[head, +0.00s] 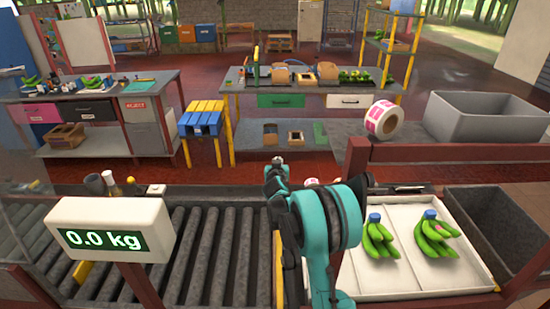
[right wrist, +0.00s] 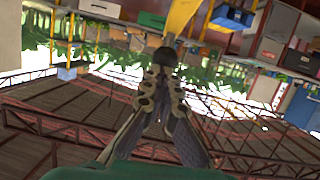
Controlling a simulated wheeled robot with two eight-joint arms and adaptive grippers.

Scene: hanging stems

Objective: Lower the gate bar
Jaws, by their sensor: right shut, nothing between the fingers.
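My teal right arm rises at the front centre in the head view. Its gripper (head: 278,161) is shut and empty above the far side of the roller conveyor (head: 205,250). In the right wrist view the closed fingers (right wrist: 165,68) point toward a dark round knob (right wrist: 165,56) and a yellow bar-like piece (right wrist: 184,16). Whether they touch the knob, or whether this piece is the gate bar, I cannot tell. A narrow yellow strip (head: 278,262) shows beside my arm in the head view, its rest hidden. My left gripper is not in view.
A scale display (head: 112,229) reading 0.0 kg stands at left. A white tray (head: 415,285) with two banana bunches (head: 379,240) lies right of my arm, beside a dark bin (head: 500,222). The rollers left of my arm are clear.

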